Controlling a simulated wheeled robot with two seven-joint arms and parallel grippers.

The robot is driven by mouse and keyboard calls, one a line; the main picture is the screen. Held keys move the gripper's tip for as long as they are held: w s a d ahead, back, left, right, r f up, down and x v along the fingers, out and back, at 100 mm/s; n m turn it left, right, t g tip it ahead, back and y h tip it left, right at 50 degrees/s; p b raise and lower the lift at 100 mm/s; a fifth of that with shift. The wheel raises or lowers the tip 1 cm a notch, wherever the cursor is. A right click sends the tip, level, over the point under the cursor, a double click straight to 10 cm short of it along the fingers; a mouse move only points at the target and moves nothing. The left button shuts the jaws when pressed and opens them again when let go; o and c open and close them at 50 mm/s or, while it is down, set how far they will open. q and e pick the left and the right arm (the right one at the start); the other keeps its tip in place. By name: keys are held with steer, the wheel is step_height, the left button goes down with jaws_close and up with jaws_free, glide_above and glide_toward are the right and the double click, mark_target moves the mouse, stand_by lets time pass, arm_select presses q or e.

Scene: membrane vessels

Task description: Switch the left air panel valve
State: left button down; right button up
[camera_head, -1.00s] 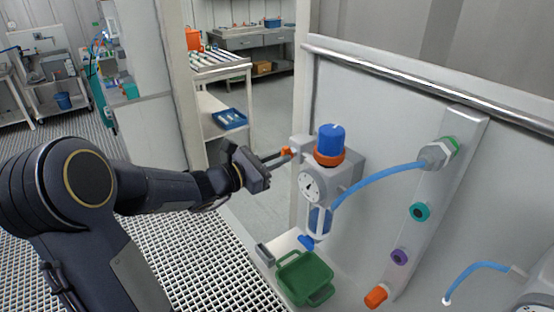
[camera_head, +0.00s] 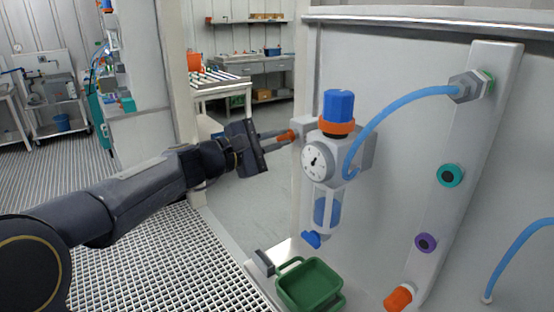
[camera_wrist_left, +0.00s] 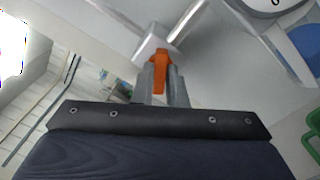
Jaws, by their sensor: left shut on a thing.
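The air panel valve's orange handle (camera_head: 291,134) sits on a grey block (camera_head: 309,127) at the left end of the air unit. My left gripper (camera_head: 283,137) reaches it from the left with its fingers shut on the handle. In the left wrist view the orange handle (camera_wrist_left: 160,66) stands between the two grey fingertips. The unit has a blue knob (camera_head: 338,105) over an orange ring, a round gauge (camera_head: 317,162) and a blue bowl (camera_head: 327,211) below. My right gripper is not in view.
A green tray (camera_head: 310,286) lies below the unit on a pale ledge. A blue hose (camera_head: 402,101) runs right to a fitting on a grey strip (camera_head: 470,140) with teal, purple and orange ports. A post and a shelf stand behind my gripper.

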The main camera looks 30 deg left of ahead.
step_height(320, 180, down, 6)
steer(key=b, duration=0.4)
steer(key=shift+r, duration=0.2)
arm_select(q)
steer(key=shift+m+b, duration=1.7)
steer(key=shift+m, duration=1.5)
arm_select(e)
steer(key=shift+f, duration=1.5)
arm_select(q)
steer(key=c, duration=1.5)
jaws_free()
steer(key=shift+o, duration=0.2)
steer(key=v, duration=0.7)
steer(key=shift+s, duration=0.35)
steer(key=shift+a, duration=0.15)
